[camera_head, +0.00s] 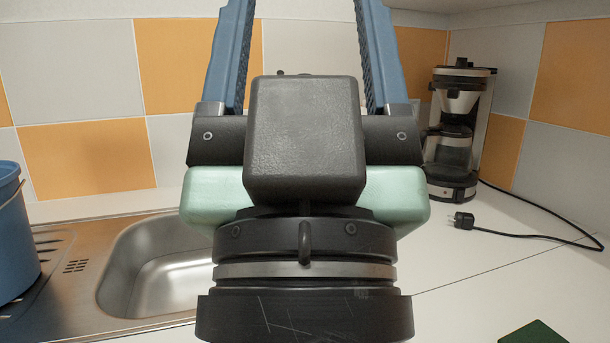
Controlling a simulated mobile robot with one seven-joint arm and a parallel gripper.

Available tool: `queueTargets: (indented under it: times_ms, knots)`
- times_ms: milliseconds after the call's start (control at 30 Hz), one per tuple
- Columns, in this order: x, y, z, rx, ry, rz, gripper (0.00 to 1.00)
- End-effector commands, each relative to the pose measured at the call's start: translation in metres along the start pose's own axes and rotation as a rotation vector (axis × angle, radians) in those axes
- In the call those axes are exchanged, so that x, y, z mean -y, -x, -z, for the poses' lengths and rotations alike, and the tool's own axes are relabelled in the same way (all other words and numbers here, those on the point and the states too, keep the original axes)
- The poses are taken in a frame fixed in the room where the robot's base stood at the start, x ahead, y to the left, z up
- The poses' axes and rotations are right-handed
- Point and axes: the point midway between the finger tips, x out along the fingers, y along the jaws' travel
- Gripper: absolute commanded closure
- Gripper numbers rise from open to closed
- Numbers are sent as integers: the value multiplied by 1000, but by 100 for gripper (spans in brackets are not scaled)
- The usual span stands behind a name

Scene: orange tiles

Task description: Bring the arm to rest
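My gripper (305,25) fills the middle of the head view, seen from behind. Its dark grey body and pale green housing point up and away. The two blue fingers stand wide apart, and only tiled wall shows between them. Their tips run out of the top of the picture. I see nothing held between the visible parts of the fingers. The rest of my arm is out of view below.
A steel sink (165,265) lies left of my gripper, with a blue bucket (14,240) on its drainboard. A coffee maker (457,135) stands back right, its cable and plug (464,221) on the white counter (450,285). A green object (533,333) lies front right.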

Motion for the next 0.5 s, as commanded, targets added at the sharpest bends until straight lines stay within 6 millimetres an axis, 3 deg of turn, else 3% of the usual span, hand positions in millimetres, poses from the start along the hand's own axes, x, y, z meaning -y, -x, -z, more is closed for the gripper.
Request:
queueTargets:
  times_ms: [33, 500]
  knots:
    - [0, -24, 23, 1, 0, 0, 29]
    - [0, -130, 122, 2, -1, 1, 29]
